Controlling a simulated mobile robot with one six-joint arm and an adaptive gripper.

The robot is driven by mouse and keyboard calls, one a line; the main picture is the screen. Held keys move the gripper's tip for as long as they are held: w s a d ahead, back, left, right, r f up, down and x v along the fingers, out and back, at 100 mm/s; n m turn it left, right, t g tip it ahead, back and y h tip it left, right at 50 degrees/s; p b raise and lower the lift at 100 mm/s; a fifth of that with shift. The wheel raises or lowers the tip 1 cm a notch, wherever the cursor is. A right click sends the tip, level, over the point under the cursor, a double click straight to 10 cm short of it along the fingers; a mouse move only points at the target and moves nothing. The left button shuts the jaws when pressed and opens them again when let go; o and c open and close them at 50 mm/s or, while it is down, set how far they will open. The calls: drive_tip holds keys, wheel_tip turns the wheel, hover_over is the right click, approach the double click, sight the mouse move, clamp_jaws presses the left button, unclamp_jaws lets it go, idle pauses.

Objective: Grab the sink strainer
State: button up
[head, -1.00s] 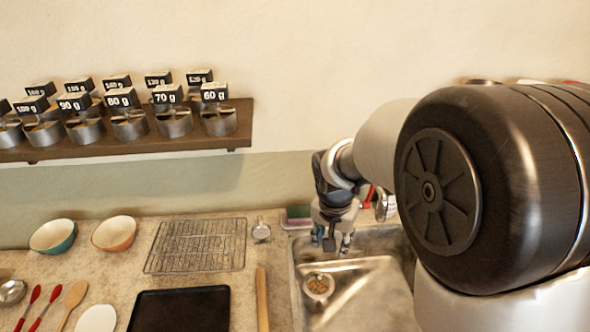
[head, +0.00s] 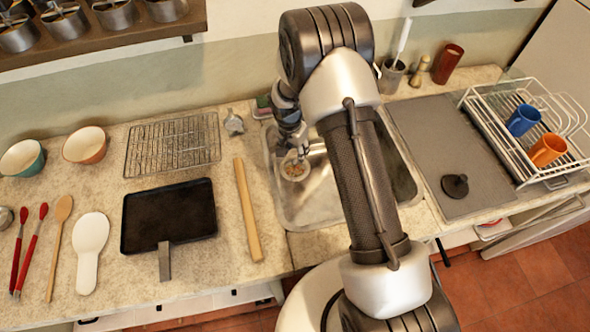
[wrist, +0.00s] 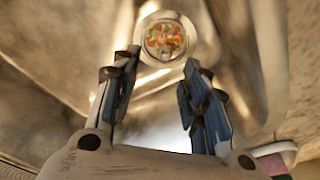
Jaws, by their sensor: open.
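The sink strainer (head: 295,169) is a small round metal cup with orange and green food bits in it. It sits in the left part of the metal sink (head: 312,207). In the wrist view the strainer (wrist: 164,40) lies just beyond my fingertips, roughly centred between them. My gripper (head: 297,148) is open and empty, just above and behind the strainer in the head view. In the wrist view my gripper (wrist: 159,75) shows its two blue-grey fingers spread apart. My arm hides much of the sink's middle in the head view.
A wooden rolling pin (head: 248,209) and a black tray (head: 168,215) lie left of the sink. A grey mat (head: 437,140) and a white dish rack (head: 500,135) with mugs are to the right. A sponge (head: 262,104) is at the sink's back left corner.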

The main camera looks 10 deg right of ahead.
sight(295, 161)
drive_tip(key=f, duration=0.3)
drive_tip(key=shift+w+d+f+b, duration=0.2)
drive_tip(key=shift+f+b, duration=0.15)
drive_tip(key=shift+f, duration=0.05)
drive_tip(key=f+b, duration=0.1)
drive_tip(key=f, duration=0.1)
drive_tip(key=w+f, duration=0.1)
drive_tip(key=f, duration=0.2)
drive_tip(key=shift+w+d+b, duration=0.1)
drive_tip(key=shift+b, duration=0.25)
clamp_jaws()
